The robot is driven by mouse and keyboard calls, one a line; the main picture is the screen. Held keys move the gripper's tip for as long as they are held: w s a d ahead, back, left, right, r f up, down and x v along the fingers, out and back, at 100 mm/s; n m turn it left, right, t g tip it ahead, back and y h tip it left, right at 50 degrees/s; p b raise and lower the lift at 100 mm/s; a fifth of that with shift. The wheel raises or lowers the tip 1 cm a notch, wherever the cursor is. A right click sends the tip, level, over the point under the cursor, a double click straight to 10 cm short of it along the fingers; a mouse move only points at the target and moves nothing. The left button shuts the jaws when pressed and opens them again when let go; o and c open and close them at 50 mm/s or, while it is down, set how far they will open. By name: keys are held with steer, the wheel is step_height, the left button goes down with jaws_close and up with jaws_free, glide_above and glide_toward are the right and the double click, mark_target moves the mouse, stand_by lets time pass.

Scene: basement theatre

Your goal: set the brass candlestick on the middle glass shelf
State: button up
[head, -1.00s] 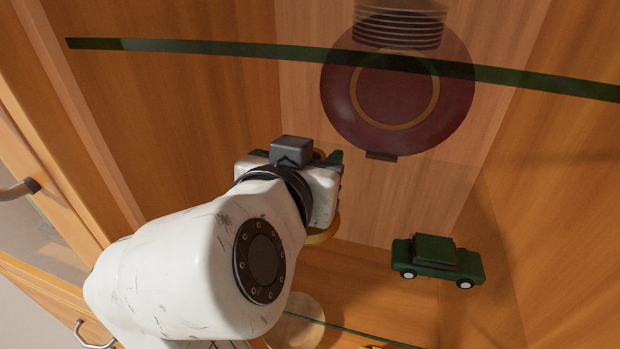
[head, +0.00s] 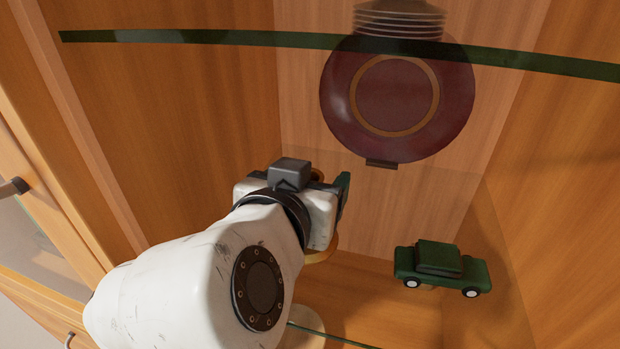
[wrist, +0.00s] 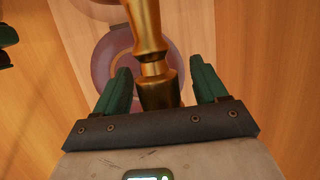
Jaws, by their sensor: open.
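A brass candlestick (wrist: 153,55) runs between my gripper's two green fingers in the wrist view. My gripper (wrist: 160,85) is open, with a finger on each side and gaps beside the brass. In the head view my gripper (head: 341,190) is inside the cabinet and hides most of the candlestick; its round gold base (head: 323,254) shows just below the gripper. The base appears to stand on a glass shelf (head: 335,339), whose green front edge shows at the bottom. I cannot tell whether the base fully rests there.
A green toy car (head: 441,267) stands right of my gripper. A dark red plate (head: 345,115) with a gold ring stands behind, also in the wrist view (wrist: 103,65). Another glass shelf edge (head: 200,37) crosses above. Wooden walls close both sides.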

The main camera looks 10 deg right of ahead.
steer(key=shift+r, duration=0.1)
steer(key=shift+s+a, duration=0.1)
steer(key=b+v, duration=0.2)
steer(key=v, duration=0.9)
steer(key=shift+s+r, duration=0.2)
steer(key=shift+s, duration=0.15)
steer(key=shift+a, duration=0.15)
